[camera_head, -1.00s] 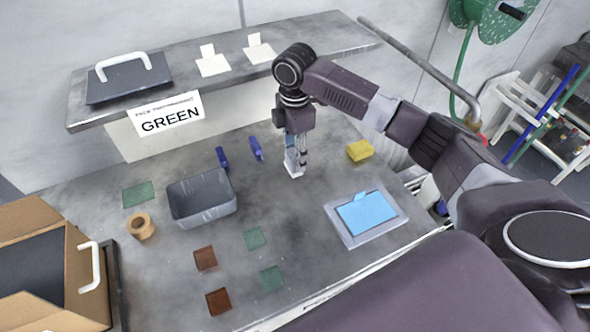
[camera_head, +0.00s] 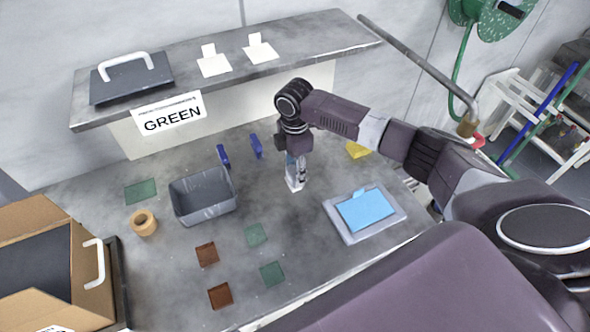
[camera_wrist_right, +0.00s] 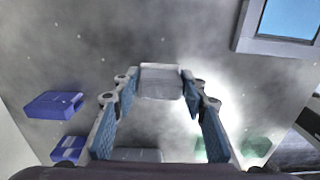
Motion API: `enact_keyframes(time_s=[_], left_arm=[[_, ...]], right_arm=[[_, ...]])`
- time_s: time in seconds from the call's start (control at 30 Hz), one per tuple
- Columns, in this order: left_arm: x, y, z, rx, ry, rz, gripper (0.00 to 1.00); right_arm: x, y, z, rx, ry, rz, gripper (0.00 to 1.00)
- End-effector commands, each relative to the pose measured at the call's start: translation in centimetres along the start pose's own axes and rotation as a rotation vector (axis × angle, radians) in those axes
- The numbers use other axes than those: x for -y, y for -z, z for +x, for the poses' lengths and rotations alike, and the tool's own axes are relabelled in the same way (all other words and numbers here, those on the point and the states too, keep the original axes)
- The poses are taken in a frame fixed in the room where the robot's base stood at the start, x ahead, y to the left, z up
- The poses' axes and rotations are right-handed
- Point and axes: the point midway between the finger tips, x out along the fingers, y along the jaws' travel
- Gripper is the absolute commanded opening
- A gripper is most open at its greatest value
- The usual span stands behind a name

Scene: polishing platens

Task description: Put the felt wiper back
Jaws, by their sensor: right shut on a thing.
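The right gripper (camera_head: 295,182) points down over the middle of the bench and is shut on a small pale block, which I take for the felt wiper (camera_head: 295,187). In the right wrist view the wiper (camera_wrist_right: 160,82) sits between the two fingertips, with its grey-white face showing. Whether its underside touches the bench top I cannot tell. Two blue upright pieces (camera_head: 223,157) (camera_head: 256,146) stand to the left of the gripper; they also show at the left of the wrist view (camera_wrist_right: 54,104). The left gripper is not in view.
A grey bin (camera_head: 203,212) stands left of the gripper, a framed blue pad (camera_head: 366,210) lies to the right. A yellow block (camera_head: 358,150) is partly behind my arm. Green and brown squares (camera_head: 207,254) lie in front. A shelf (camera_head: 330,42) with a GREEN label (camera_head: 170,118) overhangs the back.

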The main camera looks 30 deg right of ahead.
Motion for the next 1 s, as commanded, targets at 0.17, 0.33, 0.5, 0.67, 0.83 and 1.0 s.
enact_keyframes(time_s=[0.17, 0.33, 0.5, 0.67, 0.83, 1.0], left_arm=[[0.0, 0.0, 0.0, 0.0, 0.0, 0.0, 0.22], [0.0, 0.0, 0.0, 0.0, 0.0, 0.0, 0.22], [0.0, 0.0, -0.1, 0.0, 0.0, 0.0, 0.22], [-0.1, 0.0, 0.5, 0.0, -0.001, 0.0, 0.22], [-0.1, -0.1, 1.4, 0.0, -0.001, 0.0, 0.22], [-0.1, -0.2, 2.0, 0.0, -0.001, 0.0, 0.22]], right_arm=[[0.0, 0.0, 0.1, 0.0, 0.0, 0.0, 0.56], [0.0, 0.0, 0.1, 0.0, 0.0, 0.0, 0.57], [0.0, 0.0, -0.3, 0.0, -0.001, 0.0, 0.57], [-0.2, 0.0, -2.2, -0.001, -0.005, 0.001, 0.57], [-0.2, 0.0, -5.8, -0.002, -0.006, 0.0, 0.57], [-0.1, 0.0, -9.3, -0.001, -0.005, 0.0, 0.57]])
